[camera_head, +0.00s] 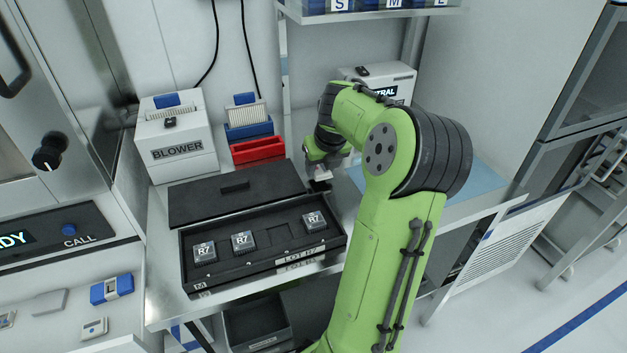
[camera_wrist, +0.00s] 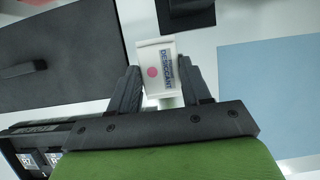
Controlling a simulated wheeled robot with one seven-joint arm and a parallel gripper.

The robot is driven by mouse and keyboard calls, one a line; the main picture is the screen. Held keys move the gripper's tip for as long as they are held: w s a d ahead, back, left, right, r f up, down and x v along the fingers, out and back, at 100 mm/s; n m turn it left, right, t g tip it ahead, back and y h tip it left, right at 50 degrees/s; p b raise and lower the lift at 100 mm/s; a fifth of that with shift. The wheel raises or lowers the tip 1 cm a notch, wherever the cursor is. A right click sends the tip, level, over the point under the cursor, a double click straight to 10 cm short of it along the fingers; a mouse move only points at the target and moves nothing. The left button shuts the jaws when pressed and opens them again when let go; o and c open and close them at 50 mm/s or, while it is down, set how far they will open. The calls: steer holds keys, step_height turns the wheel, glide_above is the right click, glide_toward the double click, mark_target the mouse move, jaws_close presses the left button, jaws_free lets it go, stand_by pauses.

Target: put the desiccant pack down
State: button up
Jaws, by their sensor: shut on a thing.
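The desiccant pack (camera_wrist: 158,68) is a small white packet with a pink dot and the word DESICCANT. In the wrist view it sits between the two fingers of my gripper (camera_wrist: 160,88), which is shut on it. In the head view my gripper (camera_head: 320,180) points down over the worktop, just right of the black tray's lid, and the white pack (camera_head: 321,173) shows small at its tip. I cannot tell whether the pack touches the surface below.
A black tray (camera_head: 190,262) with several R7 parts lies at the front, its dark lid (camera_head: 205,203) behind it. A red bin (camera_head: 258,150) and the BLOWER box (camera_head: 176,150) stand at the back. A blue mat (camera_head: 482,178) lies to the right, with bare worktop beside it.

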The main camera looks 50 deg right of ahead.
steer(key=shift+f, duration=0.9)
steer(key=shift+f, duration=0.1)
steer(key=o, duration=0.7)
steer(key=shift+o, duration=0.2)
steer(key=p+v, duration=0.4)
steer(key=v, duration=0.8)
